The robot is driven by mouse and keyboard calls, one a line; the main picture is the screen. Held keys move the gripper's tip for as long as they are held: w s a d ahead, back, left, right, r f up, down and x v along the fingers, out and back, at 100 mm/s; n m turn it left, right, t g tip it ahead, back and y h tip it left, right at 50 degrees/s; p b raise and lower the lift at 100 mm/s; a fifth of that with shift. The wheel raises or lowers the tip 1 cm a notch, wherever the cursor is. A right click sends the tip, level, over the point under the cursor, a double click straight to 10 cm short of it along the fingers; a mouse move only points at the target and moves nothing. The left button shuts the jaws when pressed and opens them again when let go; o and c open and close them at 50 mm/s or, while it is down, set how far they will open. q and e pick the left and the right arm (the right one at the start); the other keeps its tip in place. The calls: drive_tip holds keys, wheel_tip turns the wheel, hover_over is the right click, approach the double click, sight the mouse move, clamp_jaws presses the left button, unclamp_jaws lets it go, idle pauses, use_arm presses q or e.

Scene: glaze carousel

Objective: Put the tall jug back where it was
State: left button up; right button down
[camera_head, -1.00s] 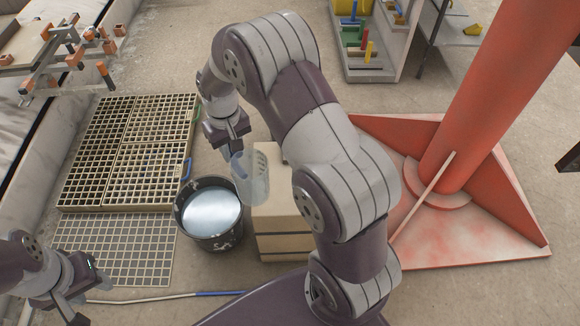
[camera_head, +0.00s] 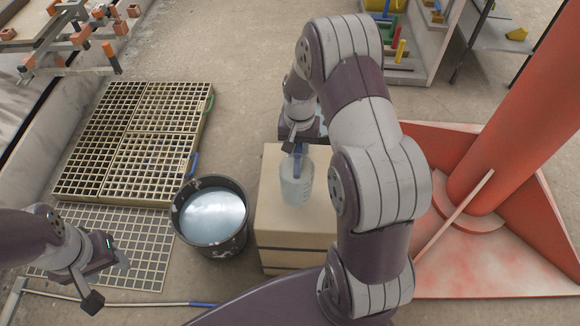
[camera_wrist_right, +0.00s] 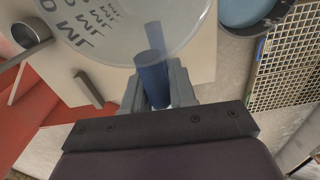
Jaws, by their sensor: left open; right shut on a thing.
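The tall jug (camera_head: 296,187) is clear, with a blue handle, and appears upright over the pale box (camera_head: 318,224). My right gripper (camera_head: 298,147) is shut on its handle; I cannot tell whether the jug's base touches the box top. In the right wrist view the blue handle (camera_wrist_right: 153,76) sits between the fingers (camera_wrist_right: 158,92), and the clear jug wall (camera_wrist_right: 112,28) shows dark printed marks. My left gripper (camera_head: 108,280) is open and empty at the lower left, over the floor grid.
A black bucket (camera_head: 228,247) of pale liquid stands left of the box. Slatted grating (camera_head: 135,140) lies beyond it. A red column base (camera_head: 500,265) is at the right. In the right wrist view, a metal cup-like thing (camera_wrist_right: 28,34) and a grey bar (camera_wrist_right: 88,88) show near the jug.

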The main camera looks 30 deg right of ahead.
drive_tip(key=f, duration=0.1)
drive_tip(key=w+f+b, duration=0.1)
drive_tip(key=f, duration=0.1)
drive_tip(key=w+a+f+b, duration=0.1)
drive_tip(key=f, duration=0.1)
drive_tip(key=shift+w+f, duration=0.1)
drive_tip(key=shift+f, duration=0.2)
drive_tip(key=c, duration=0.9)
unclamp_jaws()
